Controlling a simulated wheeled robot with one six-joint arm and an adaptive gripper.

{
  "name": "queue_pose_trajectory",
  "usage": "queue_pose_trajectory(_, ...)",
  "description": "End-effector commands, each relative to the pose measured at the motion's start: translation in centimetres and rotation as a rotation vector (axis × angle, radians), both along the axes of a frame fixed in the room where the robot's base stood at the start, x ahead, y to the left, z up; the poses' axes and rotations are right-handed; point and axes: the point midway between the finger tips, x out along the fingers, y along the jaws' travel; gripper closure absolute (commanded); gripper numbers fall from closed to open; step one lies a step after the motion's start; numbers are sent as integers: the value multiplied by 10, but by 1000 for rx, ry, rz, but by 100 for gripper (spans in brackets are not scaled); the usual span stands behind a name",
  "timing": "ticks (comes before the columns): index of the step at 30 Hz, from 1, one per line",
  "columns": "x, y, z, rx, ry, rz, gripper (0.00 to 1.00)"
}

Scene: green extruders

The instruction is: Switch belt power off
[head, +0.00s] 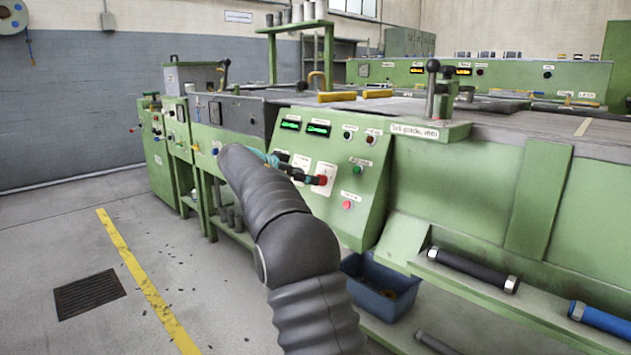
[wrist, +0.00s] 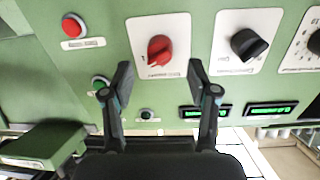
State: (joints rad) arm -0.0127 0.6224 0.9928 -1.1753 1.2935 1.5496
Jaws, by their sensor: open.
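A red rotary knob (wrist: 159,49) sits on a white plate on the green control panel (head: 352,150); its label is too small to read. In the head view the knob (head: 322,180) shows just beyond my fingertips. My gripper (wrist: 160,72) is open and empty, facing the panel. In the wrist view its two fingertips stand left and right of the knob's lower side, and I cannot tell whether they touch it. The knob's grip looks slightly tilted on its plate. My gripper in the head view (head: 305,177) is partly hidden by my arm.
A black rotary knob (wrist: 248,44) sits right of the red one in the wrist view. A red push button (wrist: 73,26) is at the upper left. Two lit green displays (head: 290,124) are on the panel. A blue bin (head: 380,287) stands below. The floor at left is open.

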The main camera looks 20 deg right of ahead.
Motion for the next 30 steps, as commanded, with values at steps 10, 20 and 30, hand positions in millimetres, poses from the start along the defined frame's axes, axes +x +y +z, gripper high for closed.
queue_pose_trajectory(10,11,-37,-16,0,1,0,41)
queue_pose_trajectory(20,12,-39,-17,0,1,1,41)
queue_pose_trajectory(30,12,-39,-17,0,1,1,100)
